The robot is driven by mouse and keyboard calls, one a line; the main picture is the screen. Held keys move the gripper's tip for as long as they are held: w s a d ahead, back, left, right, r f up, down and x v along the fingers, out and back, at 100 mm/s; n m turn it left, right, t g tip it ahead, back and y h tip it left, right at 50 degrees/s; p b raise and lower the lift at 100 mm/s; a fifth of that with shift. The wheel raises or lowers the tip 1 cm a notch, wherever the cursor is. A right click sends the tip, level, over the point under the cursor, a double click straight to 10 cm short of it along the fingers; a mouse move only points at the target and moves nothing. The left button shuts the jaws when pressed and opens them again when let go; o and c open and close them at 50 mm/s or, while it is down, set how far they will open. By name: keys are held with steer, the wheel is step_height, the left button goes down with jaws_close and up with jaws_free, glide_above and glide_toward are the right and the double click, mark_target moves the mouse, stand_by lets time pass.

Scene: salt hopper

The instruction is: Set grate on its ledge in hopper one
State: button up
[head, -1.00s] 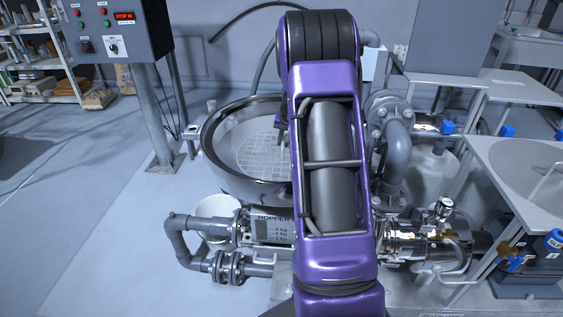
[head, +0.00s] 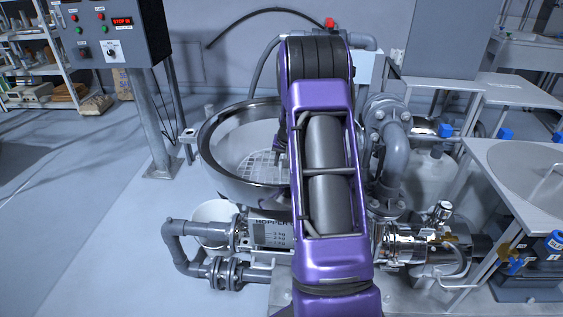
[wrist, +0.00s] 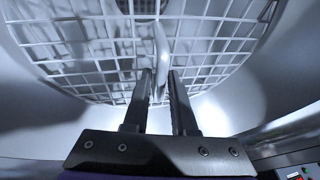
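The grate (head: 262,167) is a round white wire mesh inside the steel hopper (head: 218,183), below its rim. My arm hides its right part. In the wrist view the grate (wrist: 96,42) fills the upper picture, with a white upright handle (wrist: 161,50) at its middle. My gripper (wrist: 160,78) has a finger on each side of this handle and appears closed on it. In the head view my gripper (head: 279,143) is partly hidden behind my arm, over the grate. I cannot make out the ledge or whether the grate touches it.
A control box (head: 112,35) on a post stands left of the hopper. Grey pipes (head: 397,150) rise close on its right. A steel table (head: 530,165) stands farther right. A white bucket (head: 212,222) and pipework are below the hopper. Floor at left is clear.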

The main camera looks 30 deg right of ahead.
steer(key=shift+o, duration=1.1)
steer(key=shift+r, duration=0.15)
steer(key=shift+r, duration=0.35)
steer(key=p+v, duration=0.1)
steer(key=v, duration=1)
steer(key=shift+s, duration=0.25)
steer(key=shift+r, duration=0.1)
